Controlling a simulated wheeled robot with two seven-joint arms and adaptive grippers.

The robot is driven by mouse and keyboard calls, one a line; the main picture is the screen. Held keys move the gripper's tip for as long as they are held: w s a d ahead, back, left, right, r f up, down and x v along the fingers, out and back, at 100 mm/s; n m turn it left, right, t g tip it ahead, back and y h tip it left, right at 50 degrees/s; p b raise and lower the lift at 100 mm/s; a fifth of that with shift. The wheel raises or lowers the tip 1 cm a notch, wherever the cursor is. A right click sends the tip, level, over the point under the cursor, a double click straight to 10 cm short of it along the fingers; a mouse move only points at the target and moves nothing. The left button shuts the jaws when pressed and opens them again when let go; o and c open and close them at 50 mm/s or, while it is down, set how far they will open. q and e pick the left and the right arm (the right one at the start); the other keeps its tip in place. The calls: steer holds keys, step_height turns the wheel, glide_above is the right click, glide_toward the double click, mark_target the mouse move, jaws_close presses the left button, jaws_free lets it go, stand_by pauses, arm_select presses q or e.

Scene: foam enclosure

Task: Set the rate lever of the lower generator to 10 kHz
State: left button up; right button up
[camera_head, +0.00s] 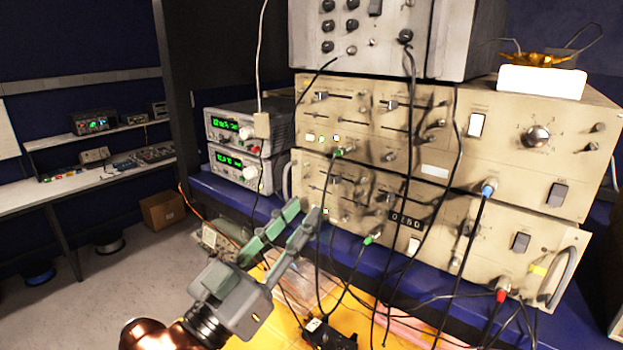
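The lower generator (470,245) is the lower of two stacked beige units. Its left panel carries small levers in horizontal slots (335,180); their labels are too small to read, so I cannot tell which is the rate lever or where it is set.
The upper beige generator (565,150) sits on top, with a grey unit (450,40) above it. Black cables hang across both panels. Two power supplies (228,125) with green displays stand to the left. A yellow surface (280,325) lies below, with cables and a black object.

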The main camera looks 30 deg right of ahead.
mark_target(334, 184)
steer(key=p+x, duration=0.1)
steer(key=x, duration=0.1)
steer(key=s+p+x, duration=0.1)
steer(key=x, duration=0.2)
steer(key=shift+d+r, duration=0.2)
steer(key=shift+d, duration=0.2)
steer(key=shift+w+d, duration=0.45)
steer(key=shift+w, duration=0.1)
steer(key=shift+s+d+r, duration=0.2)
steer(key=shift+d+r, duration=0.1)
steer(key=shift+s, duration=0.15)
steer(key=shift+w+f, duration=0.1)
steer(key=shift+w, duration=0.2)
steer(key=shift+c, duration=0.7)
steer(key=shift+s, duration=0.15)
steer(key=c, duration=0.3)
jaws_close()
arm_select(q)
steer(key=r, duration=0.1)
steer(key=s+r, duration=0.1)
steer(key=shift+s+r, duration=0.15)
steer(key=shift+r, duration=0.15)
steer(key=shift+w, duration=0.35)
